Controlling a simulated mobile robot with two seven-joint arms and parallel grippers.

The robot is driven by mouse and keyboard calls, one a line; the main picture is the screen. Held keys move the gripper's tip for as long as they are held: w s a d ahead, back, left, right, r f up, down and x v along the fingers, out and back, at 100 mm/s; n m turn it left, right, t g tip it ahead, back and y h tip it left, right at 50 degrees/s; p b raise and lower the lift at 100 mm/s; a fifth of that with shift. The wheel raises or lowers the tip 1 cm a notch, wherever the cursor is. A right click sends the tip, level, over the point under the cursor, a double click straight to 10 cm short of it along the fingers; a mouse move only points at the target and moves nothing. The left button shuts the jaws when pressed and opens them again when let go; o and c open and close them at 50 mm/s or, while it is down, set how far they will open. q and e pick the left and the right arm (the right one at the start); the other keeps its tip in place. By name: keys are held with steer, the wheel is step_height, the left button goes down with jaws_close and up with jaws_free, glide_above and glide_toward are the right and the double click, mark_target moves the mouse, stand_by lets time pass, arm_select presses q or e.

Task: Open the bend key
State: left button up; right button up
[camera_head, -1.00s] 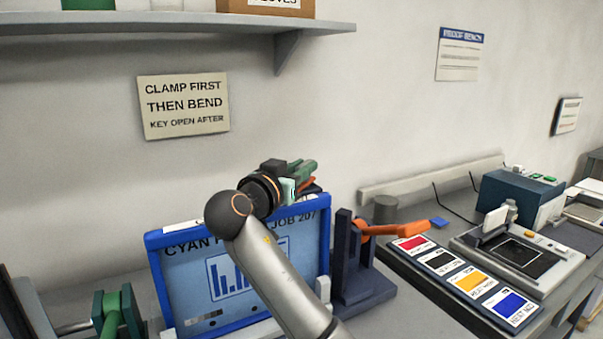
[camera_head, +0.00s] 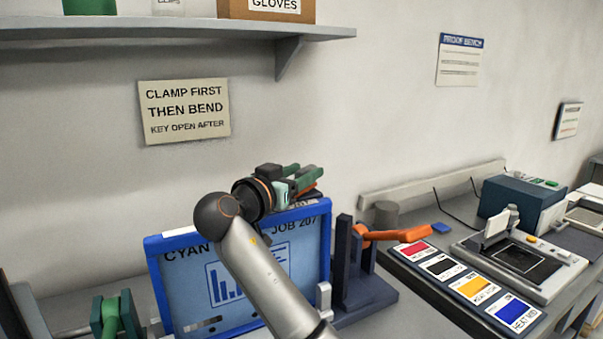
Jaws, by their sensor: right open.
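A blue-framed panel (camera_head: 151,260) with a light blue plate reading "JOB 207" stands on the bench. Just right of it is a dark blue upright stand (camera_head: 343,262) carrying an orange lever (camera_head: 398,234) that points right, roughly level. I cannot tell for sure which part is the bend key. My right gripper (camera_head: 312,178), with green fingers, is open above the panel's top edge, up and left of the lever and apart from it. A small orange and dark part (camera_head: 309,199) shows under its fingers, partly hidden. My right arm covers part of the plate. My left gripper is not in view.
A wall sign (camera_head: 185,111) reads "clamp first then bend, key open after". A tray of colour cards (camera_head: 441,268) and a device (camera_head: 520,257) lie right of the stand. A green fixture (camera_head: 116,316) is at lower left. A shelf (camera_head: 170,28) overhangs above.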

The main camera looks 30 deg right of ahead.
steer(key=b+v, duration=0.2)
steer(key=v, duration=1)
steer(key=shift+s+a, duration=0.15)
steer(key=shift+a, duration=0.1)
